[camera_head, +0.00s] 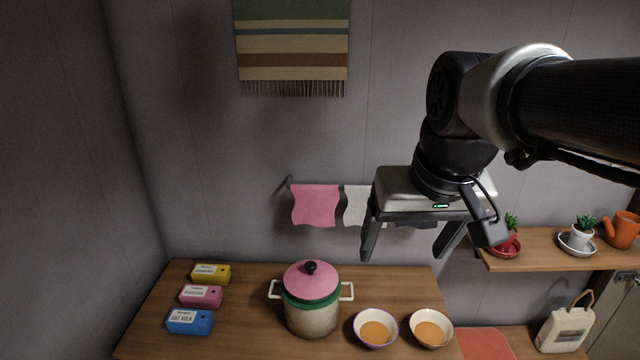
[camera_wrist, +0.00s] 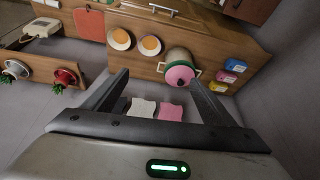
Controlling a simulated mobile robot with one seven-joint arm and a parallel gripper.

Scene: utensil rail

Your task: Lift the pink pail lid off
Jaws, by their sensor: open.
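The pink pail lid (camera_head: 306,281) with a black knob (camera_head: 310,267) sits on the cream and green pail (camera_head: 313,318), which stands on the wooden counter. The lid also shows in the wrist view (camera_wrist: 179,76), with the pail (camera_wrist: 180,56) beneath it. My gripper (camera_head: 405,256) is open and empty, in the air above and to the right of the pail. Its two fingers also show in the wrist view (camera_wrist: 160,78), and the lid appears between them, some distance off. Nothing hides the lid or knob in the head view.
On the counter (camera_head: 250,340), yellow (camera_head: 211,274), pink (camera_head: 201,296) and blue (camera_head: 189,321) cartons stand left of the pail, two bowls (camera_head: 375,327) (camera_head: 430,327) right of it. Pink (camera_head: 315,205) and white cloths (camera_head: 357,206) hang behind. A shelf (camera_head: 540,250) with plants is at right.

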